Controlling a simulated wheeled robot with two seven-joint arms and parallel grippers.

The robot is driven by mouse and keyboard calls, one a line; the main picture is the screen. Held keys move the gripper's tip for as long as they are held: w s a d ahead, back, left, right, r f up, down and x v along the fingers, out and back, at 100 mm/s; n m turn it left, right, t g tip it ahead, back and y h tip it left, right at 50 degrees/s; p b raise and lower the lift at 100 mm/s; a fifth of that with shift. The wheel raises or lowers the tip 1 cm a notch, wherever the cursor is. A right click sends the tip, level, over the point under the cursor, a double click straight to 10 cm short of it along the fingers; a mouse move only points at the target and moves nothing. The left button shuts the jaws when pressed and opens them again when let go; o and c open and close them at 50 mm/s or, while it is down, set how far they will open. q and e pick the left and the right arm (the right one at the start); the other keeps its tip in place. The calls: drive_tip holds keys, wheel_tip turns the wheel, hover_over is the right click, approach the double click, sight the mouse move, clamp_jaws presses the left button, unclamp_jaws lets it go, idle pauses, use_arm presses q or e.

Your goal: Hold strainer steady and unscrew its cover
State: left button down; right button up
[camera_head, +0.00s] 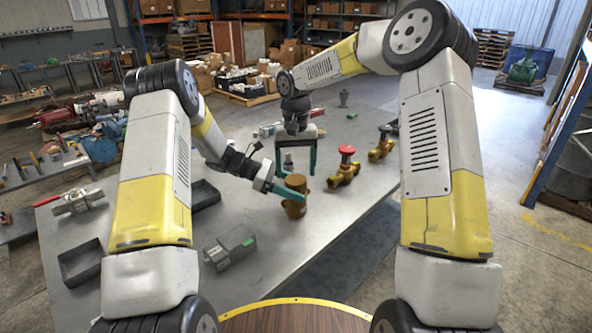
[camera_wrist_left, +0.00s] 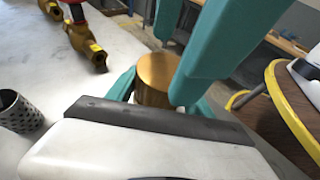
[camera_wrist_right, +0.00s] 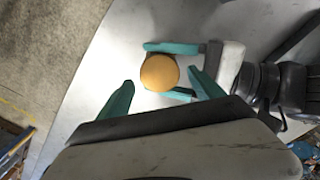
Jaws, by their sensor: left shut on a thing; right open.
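The strainer (camera_head: 293,210) is a brass-brown upright cylinder on the grey table, with a wider round cover (camera_head: 295,183) on top. In the right wrist view the cover (camera_wrist_right: 159,72) is a round golden disc. My left gripper (camera_head: 290,194) reaches in from the left and is shut around the strainer; its teal fingers (camera_wrist_right: 172,71) lie on two opposite sides. My right gripper (camera_head: 296,168) is open, pointing down just behind and above the strainer. In the left wrist view its large teal fingers partly hide the brass cylinder (camera_wrist_left: 157,82). Its fingers look apart from the cover.
A red-handled brass valve (camera_head: 345,168) and another brass valve (camera_head: 382,145) stand to the right. A grey box-like part (camera_head: 230,247) and black trays (camera_head: 82,263) lie to the left. A perforated metal cylinder (camera_wrist_left: 18,112) stands nearby. The table's front right corner is bare.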

sight(296, 179)
wheel_tip(296, 179, up, 3)
drive_tip(key=m, duration=0.5)
drive_tip(key=shift+m, duration=0.3)
drive_tip(key=shift+f, duration=0.15)
drive_tip(key=shift+m, duration=0.3)
wheel_tip(296, 179, down, 8)
drive_tip(key=shift+r, duration=0.2)
drive_tip(key=c, duration=1.4)
drive_tip(key=n, duration=0.7)
drive_tip(key=shift+c, duration=0.2)
